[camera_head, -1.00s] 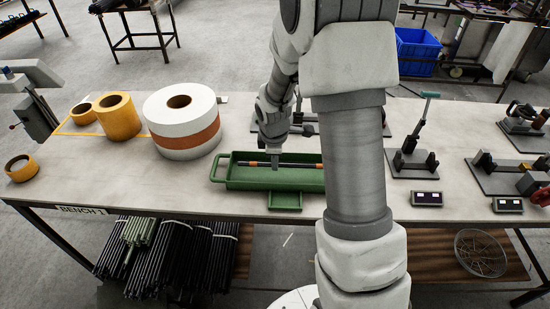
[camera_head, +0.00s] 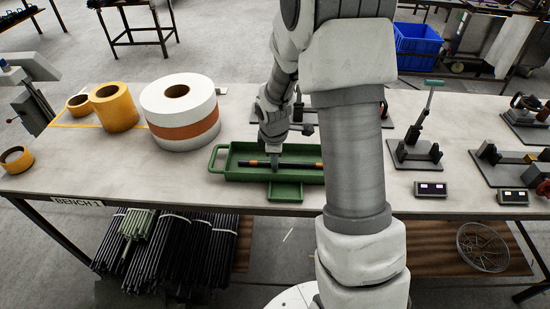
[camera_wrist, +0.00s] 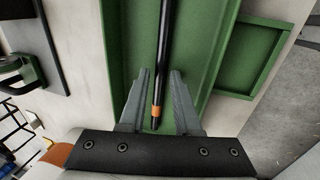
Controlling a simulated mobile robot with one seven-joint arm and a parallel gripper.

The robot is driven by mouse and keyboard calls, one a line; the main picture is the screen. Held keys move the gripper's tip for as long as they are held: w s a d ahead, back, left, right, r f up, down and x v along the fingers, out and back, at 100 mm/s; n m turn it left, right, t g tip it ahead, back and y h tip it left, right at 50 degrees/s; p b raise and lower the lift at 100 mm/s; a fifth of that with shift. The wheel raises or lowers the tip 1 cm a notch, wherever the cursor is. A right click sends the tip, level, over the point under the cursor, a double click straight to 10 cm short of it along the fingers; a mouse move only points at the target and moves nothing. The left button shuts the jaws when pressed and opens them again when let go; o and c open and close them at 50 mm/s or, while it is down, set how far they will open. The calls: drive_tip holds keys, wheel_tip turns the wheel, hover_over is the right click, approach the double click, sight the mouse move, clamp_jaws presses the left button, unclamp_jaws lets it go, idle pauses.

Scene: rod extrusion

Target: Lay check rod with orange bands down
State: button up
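The black check rod with orange bands (camera_head: 290,165) lies lengthwise in the green tray (camera_head: 232,182) on the bench. In the wrist view the rod (camera_wrist: 164,45) runs along the tray (camera_wrist: 185,65), with an orange band near its close end. My gripper (camera_head: 274,164) is down at the tray, over the left part of the rod. In the wrist view the fingers of my gripper (camera_wrist: 160,80) stand on either side of the rod, with a gap on each side. My arm hides the tray's right end in the head view.
A white roll with an orange stripe (camera_head: 180,132) and yellow rolls (camera_head: 114,108) stand left of the tray. A gauge stand with a green handle (camera_head: 416,150) and a small display box (camera_head: 430,190) stand to the right. Rods are bundled under the bench (camera_head: 60,185).

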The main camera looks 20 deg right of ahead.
drive_tip(key=shift+o, duration=1.2)
drive_tip(key=p+v, duration=0.1)
drive_tip(key=v, duration=1.6)
drive_tip(key=shift+r, duration=0.25)
drive_tip(key=s+a+r+m+t, duration=0.1)
drive_tip(key=s+r+m, duration=0.2)
drive_tip(key=s, duration=0.3)
drive_tip(key=s+a+r+m+t, duration=0.1)
drive_tip(key=s+a+r+m, duration=0.1)
drive_tip(key=s+m, duration=0.4)
drive_tip(key=s+a+r+m+y, duration=0.1)
drive_tip(key=s+r+m, duration=0.3)
drive_tip(key=s, duration=0.4)
drive_tip(key=shift+a+t, duration=0.35)
drive_tip(key=shift+t, duration=0.05)
